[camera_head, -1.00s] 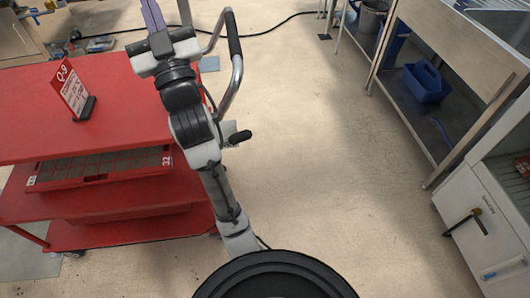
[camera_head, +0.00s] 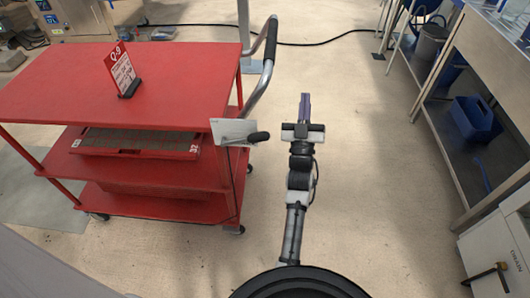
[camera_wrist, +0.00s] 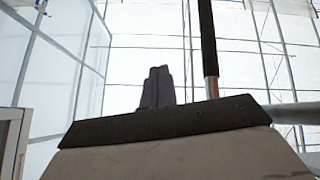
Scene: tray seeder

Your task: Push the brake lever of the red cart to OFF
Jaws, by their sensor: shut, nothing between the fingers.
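The red cart (camera_head: 150,61) stands at the left in the head view, with several shelves and a grey push handle with a dark grip (camera_head: 271,38) on its right side. The brake lever (camera_head: 258,137) has a black knob and sits on a pale plate (camera_head: 228,126) at the cart's near right corner. My gripper (camera_head: 305,97) is shut and empty, to the right of the lever and beyond it, apart from the cart. In the wrist view the purple-grey fingers (camera_wrist: 158,88) show closed together, with the dark grip (camera_wrist: 208,38) to their right. Lettering on the plate is too small to read.
A Q-9 sign (camera_head: 123,70) stands on the cart top. A tray (camera_head: 135,152) lies on its middle shelf. A metal bench with a blue caddy (camera_head: 474,119) is at the right.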

